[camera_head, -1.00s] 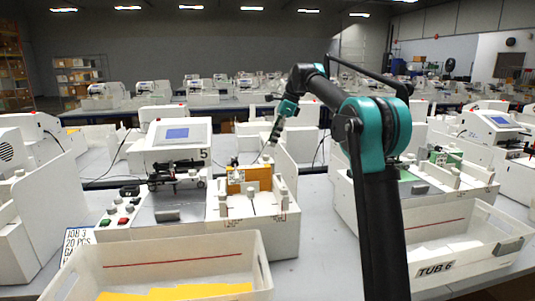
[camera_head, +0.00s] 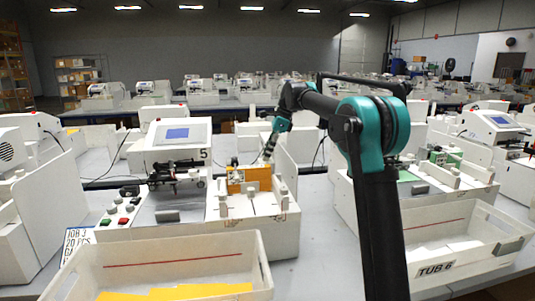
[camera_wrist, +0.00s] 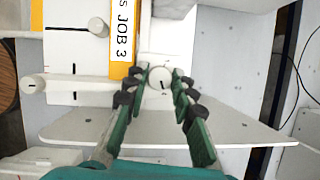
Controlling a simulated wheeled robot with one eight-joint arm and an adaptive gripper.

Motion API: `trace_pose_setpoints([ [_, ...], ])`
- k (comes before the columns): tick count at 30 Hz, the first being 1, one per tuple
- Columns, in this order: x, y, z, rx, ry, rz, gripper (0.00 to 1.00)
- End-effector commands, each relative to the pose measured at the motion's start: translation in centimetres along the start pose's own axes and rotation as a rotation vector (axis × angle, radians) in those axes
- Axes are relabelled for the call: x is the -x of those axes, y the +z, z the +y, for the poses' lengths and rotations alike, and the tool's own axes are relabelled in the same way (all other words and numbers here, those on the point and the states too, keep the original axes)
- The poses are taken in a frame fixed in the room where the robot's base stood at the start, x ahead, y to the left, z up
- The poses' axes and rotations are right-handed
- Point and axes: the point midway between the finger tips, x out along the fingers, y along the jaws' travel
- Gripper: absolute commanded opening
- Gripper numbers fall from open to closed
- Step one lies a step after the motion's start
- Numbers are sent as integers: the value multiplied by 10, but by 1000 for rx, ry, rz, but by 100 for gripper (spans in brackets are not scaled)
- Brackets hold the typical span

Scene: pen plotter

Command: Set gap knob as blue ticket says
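My gripper (camera_head: 267,156) points down at the right end of machine 5, by its orange block (camera_head: 250,179). In the wrist view its green fingers are apart, and the dark fingertips (camera_wrist: 160,78) stand on either side of a small round white knob (camera_wrist: 160,77) with a short black mark. I cannot tell whether the tips touch the knob. A job ticket (camera_head: 76,241) at the machine's left front reads "JOB 3", "20 PCS" and a third line starting "GA", cut off by the tub.
An orange strip (camera_wrist: 121,66) labelled "JOB 3" lies left of the knob, with a white bar and another knob (camera_wrist: 32,84) beyond. A tub (camera_head: 180,262) with yellow sheets stands in front. Tub 6 (camera_head: 455,255) stands right. A white upright panel (camera_head: 284,160) is close to my gripper.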

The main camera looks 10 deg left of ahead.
Motion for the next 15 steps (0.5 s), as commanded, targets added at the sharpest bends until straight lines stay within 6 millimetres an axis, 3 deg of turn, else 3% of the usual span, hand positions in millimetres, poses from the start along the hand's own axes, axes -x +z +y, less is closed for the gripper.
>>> trace_pose_setpoints([
  [5, 0, 0, 0, 0, 0, 0, 0],
  [15, 0, 0, -1, 39, 15, 0, 0],
])
